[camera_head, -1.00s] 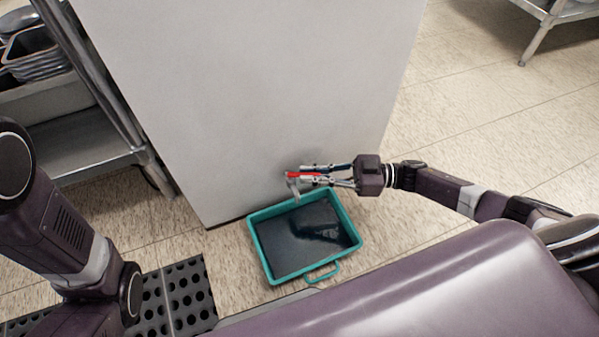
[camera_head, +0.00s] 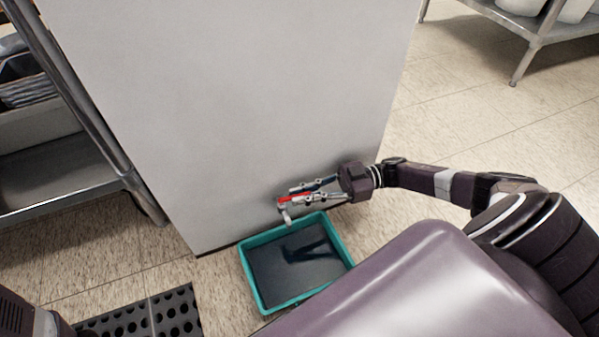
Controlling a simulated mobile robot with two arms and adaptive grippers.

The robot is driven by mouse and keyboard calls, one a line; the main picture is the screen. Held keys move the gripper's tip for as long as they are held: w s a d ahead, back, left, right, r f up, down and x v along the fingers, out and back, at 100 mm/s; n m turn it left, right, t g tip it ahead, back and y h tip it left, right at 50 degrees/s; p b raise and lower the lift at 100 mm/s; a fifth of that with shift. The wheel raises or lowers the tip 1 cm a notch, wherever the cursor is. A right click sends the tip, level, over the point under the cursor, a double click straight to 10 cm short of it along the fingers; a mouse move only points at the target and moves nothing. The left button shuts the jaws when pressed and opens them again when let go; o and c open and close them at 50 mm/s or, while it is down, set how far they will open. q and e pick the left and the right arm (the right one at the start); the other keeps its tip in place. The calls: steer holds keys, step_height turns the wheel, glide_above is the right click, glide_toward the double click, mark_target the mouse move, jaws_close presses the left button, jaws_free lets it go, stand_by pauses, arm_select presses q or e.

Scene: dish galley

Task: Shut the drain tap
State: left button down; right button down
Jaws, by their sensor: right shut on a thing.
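The drain tap has a red lever (camera_head: 293,198) and a pale metal spout (camera_head: 286,215). It sits low against the large light-grey panel (camera_head: 240,110). My right gripper (camera_head: 297,194) reaches in from the right and is shut on the red lever, with one finger on each side. The lever points toward the gripper's palm, roughly along the fingers. The fingers partly hide the lever and the tap's joint with the panel. My left gripper is out of view; only part of my left arm shows at the lower left.
A teal tray (camera_head: 343,246) with dark liquid lies on the floor under the tap; my purple body hides its near corner. A metal rack (camera_head: 75,195) stands at left, a black perforated mat (camera_head: 145,318) at lower left. Tiled floor at right is clear up to another rack (camera_head: 530,42).

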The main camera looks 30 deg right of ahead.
steer(key=c, duration=2)
jaws_free()
steer(key=v, duration=1.2)
